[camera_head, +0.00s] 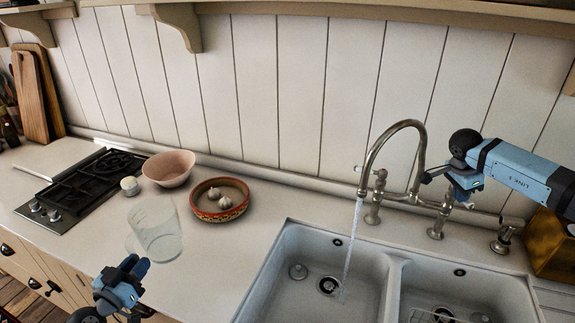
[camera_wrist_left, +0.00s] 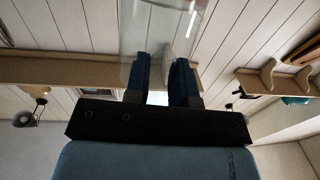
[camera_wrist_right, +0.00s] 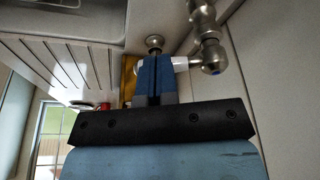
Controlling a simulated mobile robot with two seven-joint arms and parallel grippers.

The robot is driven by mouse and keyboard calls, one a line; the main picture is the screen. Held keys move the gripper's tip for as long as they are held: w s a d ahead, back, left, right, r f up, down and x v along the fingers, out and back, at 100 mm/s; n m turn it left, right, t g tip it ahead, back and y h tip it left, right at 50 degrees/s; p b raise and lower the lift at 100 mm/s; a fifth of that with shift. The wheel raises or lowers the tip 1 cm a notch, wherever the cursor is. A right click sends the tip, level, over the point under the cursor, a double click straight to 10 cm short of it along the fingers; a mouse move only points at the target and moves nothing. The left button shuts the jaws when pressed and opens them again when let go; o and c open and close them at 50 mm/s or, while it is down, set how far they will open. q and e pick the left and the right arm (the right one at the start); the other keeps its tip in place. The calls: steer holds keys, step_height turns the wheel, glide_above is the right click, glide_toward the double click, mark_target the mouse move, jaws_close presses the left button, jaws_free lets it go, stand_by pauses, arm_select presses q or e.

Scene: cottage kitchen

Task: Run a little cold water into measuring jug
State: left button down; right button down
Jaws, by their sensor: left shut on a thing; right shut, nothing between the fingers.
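The clear measuring jug (camera_head: 160,232) is at the front of the counter, left of the sink, and looks slightly tilted. My left gripper (camera_head: 136,267) is shut on it at its near left side; the clear wall (camera_wrist_left: 160,28) shows between the fingers (camera_wrist_left: 160,80). I cannot tell whether its base touches the counter. The bridge tap (camera_head: 418,150) runs a thin stream of water (camera_head: 354,235) into the left basin (camera_head: 300,255).
A bowl with garlic (camera_head: 205,213), a pink bowl (camera_head: 169,168) and a small white pot (camera_head: 130,186) stand behind the jug. A black hob (camera_head: 75,190) is at left. The right basin (camera_head: 470,295) holds a rack. Bare counter lies between jug and sink.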

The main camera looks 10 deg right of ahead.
mark_target(470, 201)
arm_select(q)
steer(key=shift+f+b, duration=0.5)
steer(key=shift+f, duration=0.05)
arm_select(e)
steer(key=d+n, duration=0.1)
steer(key=n, duration=0.2)
steer(key=shift+s+d+f+t, duration=0.1)
steer(key=shift+s+d+t, duration=0.2)
steer(key=shift+d+t, duration=0.1)
arm_select(q)
steer(key=shift+f+b, duration=0.3)
steer(key=shift+b, duration=0.05)
arm_select(e)
steer(key=n, duration=0.1)
steer(key=d+n, duration=0.1)
steer(key=n, duration=0.1)
steer(key=shift+d+t, duration=0.25)
steer(key=shift+t, duration=0.15)
arm_select(q)
steer(key=shift+f+b, duration=0.45)
arm_select(e)
steer(key=d+n, duration=0.1)
steer(key=n, duration=0.1)
steer(key=w+d+n+t+y, duration=0.1)
steer(key=n, duration=0.1)
steer(key=shift+d, duration=0.25)
steer(key=shift+w+d, duration=0.1)
steer(key=shift+d, duration=0.1)
